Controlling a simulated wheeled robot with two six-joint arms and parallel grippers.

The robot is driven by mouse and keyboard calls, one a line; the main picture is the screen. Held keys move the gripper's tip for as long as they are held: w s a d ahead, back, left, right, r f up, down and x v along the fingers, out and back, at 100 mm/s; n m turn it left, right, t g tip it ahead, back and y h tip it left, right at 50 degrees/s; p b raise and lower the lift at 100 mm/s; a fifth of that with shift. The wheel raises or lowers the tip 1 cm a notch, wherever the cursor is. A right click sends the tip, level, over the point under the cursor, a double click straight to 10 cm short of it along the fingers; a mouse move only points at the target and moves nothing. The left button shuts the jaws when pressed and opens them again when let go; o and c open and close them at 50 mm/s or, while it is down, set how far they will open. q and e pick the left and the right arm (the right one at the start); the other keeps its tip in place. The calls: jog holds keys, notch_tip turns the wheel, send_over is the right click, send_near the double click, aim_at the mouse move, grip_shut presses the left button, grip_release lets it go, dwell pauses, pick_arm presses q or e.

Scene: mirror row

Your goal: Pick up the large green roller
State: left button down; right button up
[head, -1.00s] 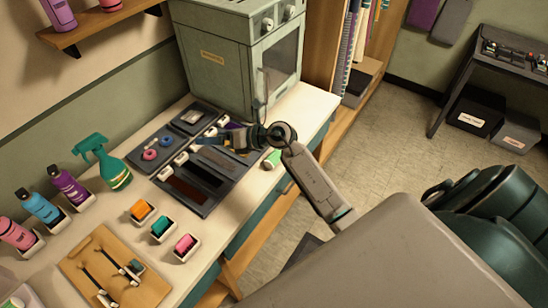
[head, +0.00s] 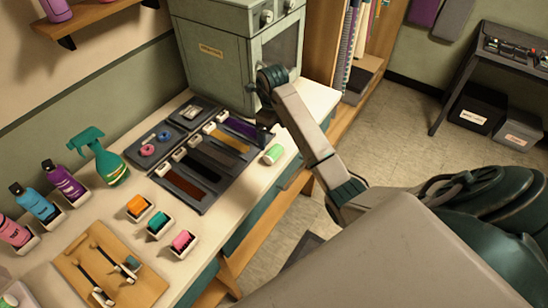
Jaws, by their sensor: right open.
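A light green roller (head: 273,154) with a white end or holder lies near the front edge of the counter, just right of the dark tray of coloured strips. My right gripper (head: 265,138) is open and points down close behind the green roller, beside the purple strip. It looks empty and apart from the roller; its fingers are small and dark, so the exact gap is hard to tell. My left gripper is out of view.
Orange (head: 138,207), teal (head: 158,222) and pink (head: 182,241) rollers sit in white holders farther left. The dark strip tray (head: 205,165) lies left of my gripper. A grey-green cabinet (head: 225,60) stands behind. A green spray bottle (head: 108,160) is at the wall.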

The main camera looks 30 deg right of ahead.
aim_at(275, 150)
notch_tip(275, 150, down, 3)
jog(key=shift+b, duration=0.95)
jog(key=f+b, duration=0.2)
jog(key=f, duration=0.1)
jog(key=f+b, duration=0.2)
jog(key=shift+s+a, duration=0.1)
jog(key=shift+s, duration=0.3)
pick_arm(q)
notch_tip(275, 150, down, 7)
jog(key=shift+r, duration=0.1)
pick_arm(e)
jog(key=c, duration=1.1)
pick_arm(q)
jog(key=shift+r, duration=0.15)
pick_arm(e)
jog(key=shift+o, duration=0.2)
jog(key=shift+r, duration=0.2)
